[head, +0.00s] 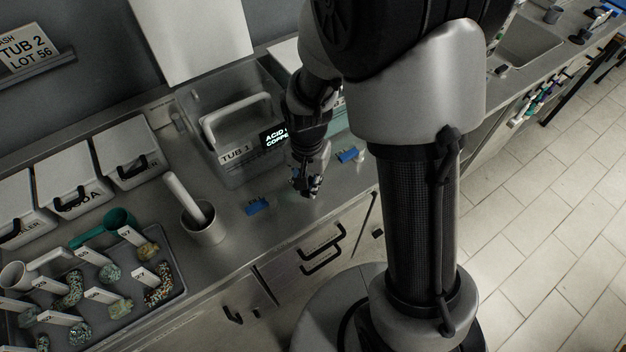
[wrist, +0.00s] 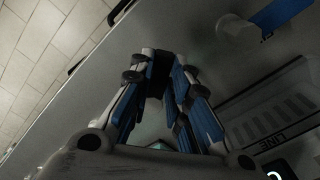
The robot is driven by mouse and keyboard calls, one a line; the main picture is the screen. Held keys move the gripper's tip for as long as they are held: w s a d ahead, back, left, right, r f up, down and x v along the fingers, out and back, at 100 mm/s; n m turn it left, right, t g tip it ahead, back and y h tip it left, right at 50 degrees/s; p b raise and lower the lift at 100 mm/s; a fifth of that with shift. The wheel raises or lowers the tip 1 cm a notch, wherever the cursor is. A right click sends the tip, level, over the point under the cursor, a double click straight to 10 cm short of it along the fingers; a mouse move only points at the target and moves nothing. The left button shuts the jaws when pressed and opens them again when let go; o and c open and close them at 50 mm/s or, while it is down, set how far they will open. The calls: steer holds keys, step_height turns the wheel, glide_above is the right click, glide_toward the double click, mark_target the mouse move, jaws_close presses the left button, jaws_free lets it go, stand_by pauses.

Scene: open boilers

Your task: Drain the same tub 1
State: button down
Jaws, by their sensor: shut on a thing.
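Tub 1 (head: 236,163) is a clear, box-shaped tub with a "TUB 1" label, standing on the metal counter. A pale handled frame (head: 209,128) shows inside it. A blue-handled fitting (head: 257,206) lies in front of the tub, and a second blue fitting (head: 347,155) is to the right. My gripper (head: 308,186) is low over the counter's front, between these two fittings. In the wrist view, my gripper (wrist: 158,72) is shut on a small pale green thing (wrist: 160,146), mostly hidden between the fingers. I cannot tell what it is.
A sink (head: 530,42) is far right. Floor is clear right.

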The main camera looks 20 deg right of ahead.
steer(key=m, duration=0.2)
steer(key=w+a+m, duration=0.1)
steer(key=shift+m+p, duration=0.3)
steer(key=shift+m, duration=0.1)
steer(key=shift+w+a+m, duration=0.15)
steer(key=shift+w+m, duration=0.15)
steer(key=shift+m, duration=0.55)
steer(key=shift+w+a+m, duration=0.1)
steer(key=shift+w+m, duration=0.15)
steer(key=shift+m, duration=0.6)
steer(key=c, duration=1.5)
jaws_free()
steer(key=shift+r, duration=0.1)
step_height(320, 180, up, 12)
steer(key=shift+f, duration=0.1)
